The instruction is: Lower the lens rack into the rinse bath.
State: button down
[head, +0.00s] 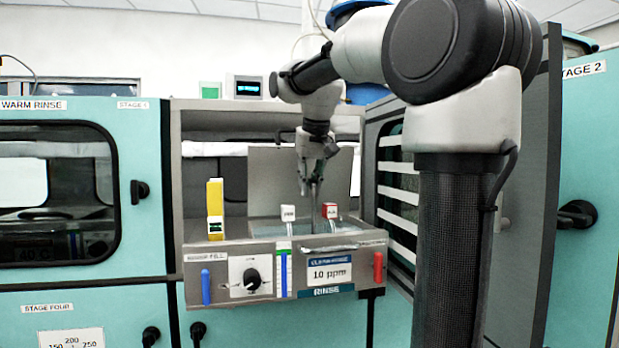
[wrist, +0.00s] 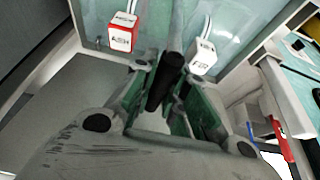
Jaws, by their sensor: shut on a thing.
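The rinse bath (head: 262,230) is an open metal basin with bluish liquid, set in the middle bay above a RINSE label. Its liquid (wrist: 225,25) also fills the top of the wrist view. My gripper (head: 314,188) points down over the bath. In the wrist view my gripper (wrist: 168,88) is shut on a dark upright rod (wrist: 172,68), which I take for the handle of the lens rack. The rack's body is hidden below my gripper, so I cannot tell whether it touches the liquid.
A red-framed tag block (head: 329,210) and a white tag block (head: 287,213) stand on thin stems at the bath, either side of my gripper. A raised metal lid (head: 275,172) stands behind. A yellow bottle-like unit (head: 215,195) is at left, an open door (head: 395,195) at right.

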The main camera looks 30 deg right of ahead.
jog(key=shift+f, duration=1.9)
jog(key=c, duration=1.4)
grip_release()
jog(key=shift+o, duration=0.2)
jog(key=shift+f, duration=0.1)
jog(key=v, duration=1.2)
jog(key=shift+s, duration=0.1)
